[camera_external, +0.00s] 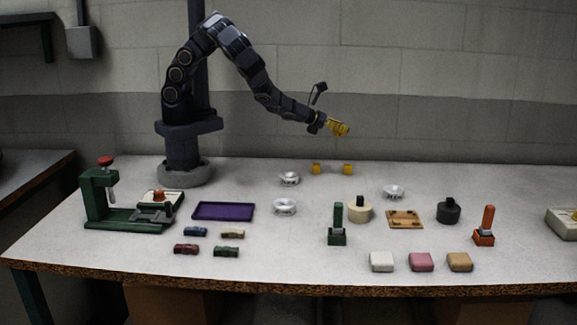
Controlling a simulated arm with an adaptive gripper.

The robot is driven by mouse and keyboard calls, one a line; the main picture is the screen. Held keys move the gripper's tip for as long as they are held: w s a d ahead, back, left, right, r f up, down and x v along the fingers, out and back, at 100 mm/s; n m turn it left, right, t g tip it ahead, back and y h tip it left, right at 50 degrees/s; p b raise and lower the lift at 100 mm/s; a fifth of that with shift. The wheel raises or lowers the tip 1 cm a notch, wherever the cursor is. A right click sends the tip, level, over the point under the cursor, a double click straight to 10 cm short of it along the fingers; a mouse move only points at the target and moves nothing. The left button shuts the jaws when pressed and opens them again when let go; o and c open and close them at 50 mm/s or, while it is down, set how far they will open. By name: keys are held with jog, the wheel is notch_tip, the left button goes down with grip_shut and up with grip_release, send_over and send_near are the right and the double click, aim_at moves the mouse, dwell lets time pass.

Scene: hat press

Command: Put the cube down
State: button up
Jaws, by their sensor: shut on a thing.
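My gripper (339,129) is raised above the back of the table, pointing right and slightly down. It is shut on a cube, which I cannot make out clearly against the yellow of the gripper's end. Two small yellow cubes stand on the table below it: a left one (316,168) and a right one (347,169), a small gap apart. The gripper is well clear of both and of the tabletop.
The table (260,255) holds silver dishes (289,178), a purple tray (223,211), a green press (120,205), small toy cars (195,231), stamps (337,225) and pastel blocks (421,261). Bare tabletop lies right of the yellow cubes, toward the back edge.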

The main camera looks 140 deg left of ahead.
jog(key=w+d+x, duration=0.1)
jog(key=w+x, duration=0.1)
jog(key=x, duration=0.7)
send_over(380, 173)
jog(key=f, duration=0.6)
jog(key=shift+d, duration=0.4)
jog(key=shift+w+a+f, duration=0.15)
jog(key=shift+a+f, duration=0.15)
jog(key=shift+a, duration=0.05)
jog(key=shift+f, duration=1.45)
jog(key=shift+d+f, duration=0.1)
jog(key=shift+f, duration=0.05)
jog(key=o, duration=0.7)
jog(key=shift+o, duration=0.2)
